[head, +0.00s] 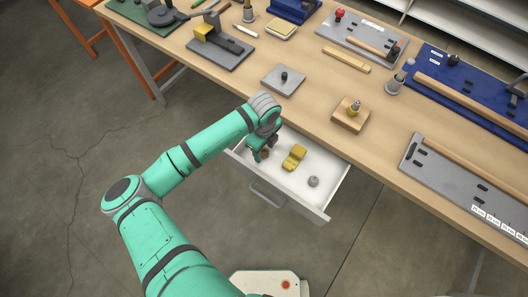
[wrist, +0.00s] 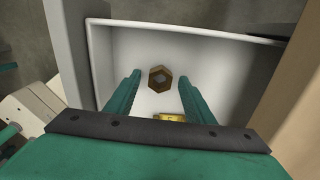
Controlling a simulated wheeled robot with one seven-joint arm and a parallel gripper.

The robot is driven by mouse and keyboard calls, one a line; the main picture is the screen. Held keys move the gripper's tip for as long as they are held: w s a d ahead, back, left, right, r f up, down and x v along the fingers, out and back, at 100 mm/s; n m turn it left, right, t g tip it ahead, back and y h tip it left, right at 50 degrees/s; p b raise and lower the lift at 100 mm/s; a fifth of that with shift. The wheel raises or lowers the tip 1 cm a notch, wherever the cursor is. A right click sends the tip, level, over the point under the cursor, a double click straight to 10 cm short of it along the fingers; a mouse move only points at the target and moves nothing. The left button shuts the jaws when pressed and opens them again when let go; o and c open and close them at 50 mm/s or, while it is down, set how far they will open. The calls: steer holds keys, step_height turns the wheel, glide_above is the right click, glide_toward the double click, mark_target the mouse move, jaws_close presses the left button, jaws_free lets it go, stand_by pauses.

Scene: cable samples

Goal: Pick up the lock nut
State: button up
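The lock nut (wrist: 151,80) is a brown hexagonal nut with a hole. It lies flat on the white floor of the open drawer (wrist: 230,60). In the head view a small brown part of it (head: 265,154) shows beside my gripper (head: 258,151), which hides the rest. In the wrist view my gripper (wrist: 159,78) is open, with one finger on each side of the nut. The fingers look apart from it, and I cannot tell the height gap exactly.
In the drawer, a yellow block-like piece (head: 294,157) lies right of my gripper, and a small grey round piece (head: 313,181) is further right. The drawer walls and the wooden tabletop edge are close by. The tabletop holds several fixtures and boards.

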steer(key=c, duration=0.9)
steer(key=shift+r, duration=0.1)
steer(key=shift+c, duration=0.2)
